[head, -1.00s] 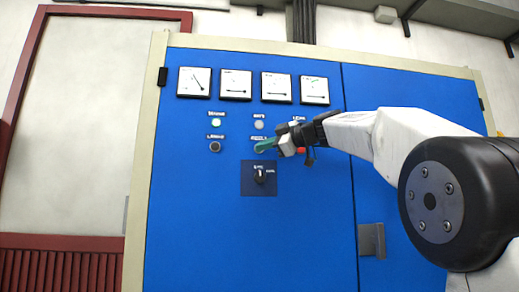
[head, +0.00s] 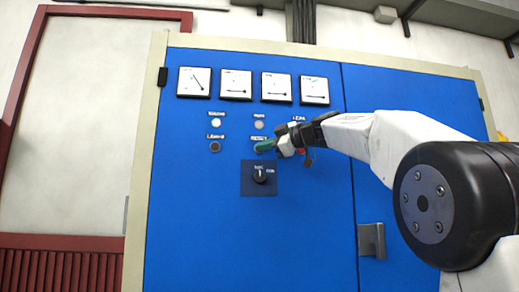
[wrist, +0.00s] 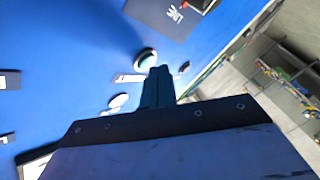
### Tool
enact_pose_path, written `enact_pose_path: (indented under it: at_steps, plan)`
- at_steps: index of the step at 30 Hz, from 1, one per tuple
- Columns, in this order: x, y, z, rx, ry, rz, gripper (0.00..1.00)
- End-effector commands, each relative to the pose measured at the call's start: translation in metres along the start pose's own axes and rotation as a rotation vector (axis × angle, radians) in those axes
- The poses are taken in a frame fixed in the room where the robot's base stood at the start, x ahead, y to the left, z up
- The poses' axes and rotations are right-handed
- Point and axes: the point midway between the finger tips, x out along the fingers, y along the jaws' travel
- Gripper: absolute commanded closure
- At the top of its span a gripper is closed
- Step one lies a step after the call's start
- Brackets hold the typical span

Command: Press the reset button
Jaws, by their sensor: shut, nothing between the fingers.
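The reset button (wrist: 145,57) is a round green button with a pale rim on the blue cabinet front. It shows in the wrist view, with its small label plate (wrist: 130,78) beside it. In the head view it is mostly hidden behind my fingertips, just under the RESET label (head: 258,138). My gripper (head: 264,146) is shut and empty, its teal fingers close together. In the wrist view the fingertips (wrist: 160,72) lie right beside the button's edge. I cannot tell whether they touch it.
On the blue cabinet (head: 230,235), a rotary selector switch (head: 260,177) sits below the reset button. A pale lamp (head: 259,124) sits above it and a dark button (head: 215,147) to its left. Several dial gauges (head: 236,85) line the top. A door handle (head: 371,240) is lower right.

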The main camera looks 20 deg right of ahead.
Motion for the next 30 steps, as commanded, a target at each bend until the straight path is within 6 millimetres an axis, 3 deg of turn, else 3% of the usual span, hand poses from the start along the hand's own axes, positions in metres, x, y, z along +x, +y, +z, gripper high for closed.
enact_pose_path:
  at_steps: [30]
  plan:
    - [0.0060, 0.0044, 0.0045, 0.000, 0.000, 0.000, 1.00]
